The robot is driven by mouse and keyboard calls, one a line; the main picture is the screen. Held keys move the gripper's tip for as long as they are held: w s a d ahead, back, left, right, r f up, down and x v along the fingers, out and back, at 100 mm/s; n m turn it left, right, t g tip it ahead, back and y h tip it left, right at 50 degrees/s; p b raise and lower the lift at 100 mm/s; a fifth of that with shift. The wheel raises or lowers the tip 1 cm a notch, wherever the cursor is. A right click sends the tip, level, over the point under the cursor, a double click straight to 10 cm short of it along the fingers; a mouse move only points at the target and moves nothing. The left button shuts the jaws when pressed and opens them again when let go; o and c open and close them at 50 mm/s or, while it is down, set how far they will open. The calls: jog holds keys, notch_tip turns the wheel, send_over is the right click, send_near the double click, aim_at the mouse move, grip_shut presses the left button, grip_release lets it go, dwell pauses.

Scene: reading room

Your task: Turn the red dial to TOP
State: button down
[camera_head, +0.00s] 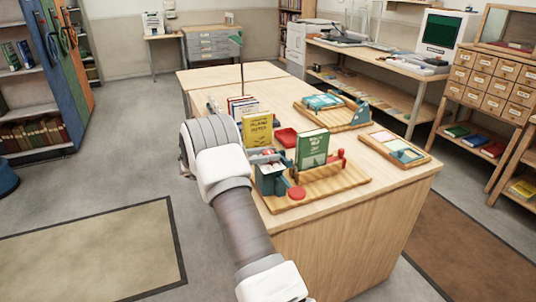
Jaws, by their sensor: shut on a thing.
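A round red piece (297,192), perhaps the red dial, sits at the front left of a wooden board (325,187) on the table. It is small, and I cannot read a mark or its setting. A teal box-shaped device (270,182) stands just left of it, partly hidden by my arm. My arm reaches up from the bottom, with its thick wrist at the table's left edge. My gripper's fingers do not show clearly; the wrist hides that area. I cannot see contact with the red piece.
A green book (312,149) stands upright on the board, beside a red lever-like part (339,158). A yellow book (257,129), a red tray (286,137) and a wooden tray (395,150) are nearby. The wooden table (365,205) has bare room at its front right.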

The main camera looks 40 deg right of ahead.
jog(key=shift+c, duration=2.3)
grip_release()
jog(key=shift+d+n+t, duration=0.1)
jog(key=shift+n+t, duration=0.2)
jog(key=shift+t, duration=0.1)
